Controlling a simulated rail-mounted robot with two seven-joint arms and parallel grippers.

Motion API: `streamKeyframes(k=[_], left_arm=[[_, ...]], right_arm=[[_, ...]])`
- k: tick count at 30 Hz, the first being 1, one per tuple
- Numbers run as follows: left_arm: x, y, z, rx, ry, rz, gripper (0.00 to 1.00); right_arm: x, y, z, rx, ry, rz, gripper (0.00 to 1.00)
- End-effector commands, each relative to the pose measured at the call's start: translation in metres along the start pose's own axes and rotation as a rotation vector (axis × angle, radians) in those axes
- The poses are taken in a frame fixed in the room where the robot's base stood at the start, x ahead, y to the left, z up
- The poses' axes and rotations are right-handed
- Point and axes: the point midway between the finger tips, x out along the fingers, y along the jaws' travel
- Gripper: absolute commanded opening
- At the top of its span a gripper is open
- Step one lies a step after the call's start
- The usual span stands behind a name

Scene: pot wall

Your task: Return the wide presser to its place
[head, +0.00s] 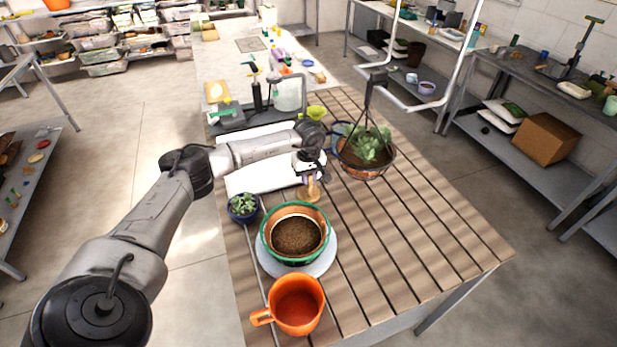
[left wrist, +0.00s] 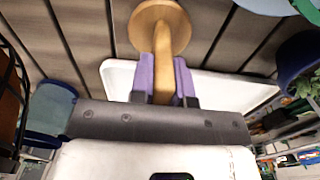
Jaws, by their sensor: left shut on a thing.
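The wide presser is a light wooden tool with a round disc (left wrist: 160,24) and a straight handle. My left gripper (left wrist: 163,80) is shut on its handle between purple fingers. In the head view the presser (head: 309,193) hangs disc-down below my left gripper (head: 309,172), over the slatted table by the white tray (head: 262,180). Whether the disc touches the table I cannot tell. The tray also shows behind the handle in the left wrist view (left wrist: 120,78). My right gripper is not in view.
A green-rimmed pot of soil (head: 296,236) stands on a pale round plate (head: 322,262) just in front. An orange jug (head: 297,304) and a small blue succulent pot (head: 243,208) are near. A hanging basket plant (head: 366,150) is close on the right. The table's right front is clear.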

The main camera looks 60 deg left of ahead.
Motion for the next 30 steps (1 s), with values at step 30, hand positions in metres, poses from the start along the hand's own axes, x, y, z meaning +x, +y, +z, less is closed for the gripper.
streamKeyframes(k=[30], left_arm=[[-0.068, 0.001, 0.000, 0.000, 0.002, 0.004, 0.46]], right_arm=[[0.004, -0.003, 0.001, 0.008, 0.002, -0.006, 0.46]])
